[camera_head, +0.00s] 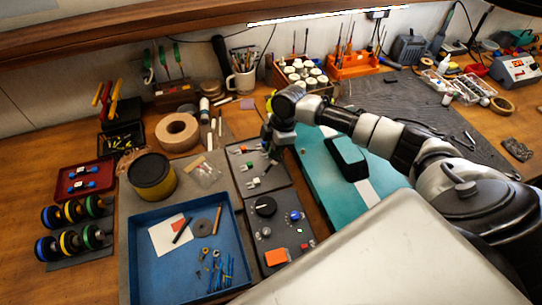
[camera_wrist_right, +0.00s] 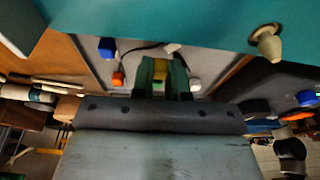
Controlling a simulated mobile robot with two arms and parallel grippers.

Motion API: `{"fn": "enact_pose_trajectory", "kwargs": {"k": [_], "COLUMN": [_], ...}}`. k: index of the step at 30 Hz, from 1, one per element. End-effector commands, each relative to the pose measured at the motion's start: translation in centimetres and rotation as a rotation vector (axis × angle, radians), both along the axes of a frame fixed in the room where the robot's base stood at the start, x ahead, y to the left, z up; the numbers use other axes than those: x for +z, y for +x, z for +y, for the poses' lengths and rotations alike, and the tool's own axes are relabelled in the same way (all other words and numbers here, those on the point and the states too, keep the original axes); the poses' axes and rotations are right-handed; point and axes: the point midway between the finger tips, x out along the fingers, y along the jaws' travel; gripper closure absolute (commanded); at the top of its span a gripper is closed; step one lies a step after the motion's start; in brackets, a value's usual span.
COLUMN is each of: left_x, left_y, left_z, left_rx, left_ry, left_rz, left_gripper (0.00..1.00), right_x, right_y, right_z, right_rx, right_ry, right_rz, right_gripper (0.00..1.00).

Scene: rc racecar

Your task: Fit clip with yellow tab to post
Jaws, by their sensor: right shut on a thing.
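My right gripper (camera_head: 268,146) is over the far end of the dark clip tray (camera_head: 267,183), beside the teal car body (camera_head: 310,165). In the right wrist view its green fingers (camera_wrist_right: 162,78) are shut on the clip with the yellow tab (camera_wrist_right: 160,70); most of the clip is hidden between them. A pale, rounded post (camera_wrist_right: 267,42) sticks out of the teal body (camera_wrist_right: 200,18) in the wrist view, apart from the clip and to its right. My left gripper is not in view.
Small clips with coloured tabs lie on the dark tray, one red-tabbed (camera_head: 239,150). A blue parts tray (camera_head: 150,275), a dark tin (camera_head: 152,176) and a tape roll (camera_head: 177,132) stand left. Tools line the back.

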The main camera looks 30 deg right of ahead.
Motion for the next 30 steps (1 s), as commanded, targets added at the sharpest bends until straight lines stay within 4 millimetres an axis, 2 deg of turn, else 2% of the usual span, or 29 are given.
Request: {"fn": "enact_pose_trajectory", "kwargs": {"k": [15,26,30], "left_x": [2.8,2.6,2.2], "left_y": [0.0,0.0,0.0], "left_z": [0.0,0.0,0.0], "left_rx": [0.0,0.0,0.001], "left_ry": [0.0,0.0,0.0], "left_rz": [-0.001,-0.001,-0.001], "left_gripper": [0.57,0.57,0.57], "right_x": [2.6,2.6,3.1], "right_y": [0.0,0.0,-0.1], "right_z": [0.0,0.1,1.1], "right_rx": [0.0,-0.005,-0.068], "right_ry": [0.0,0.0,0.001], "right_rz": [0.001,0.0,-0.003], "right_gripper": [1.0,1.0,1.0]}}
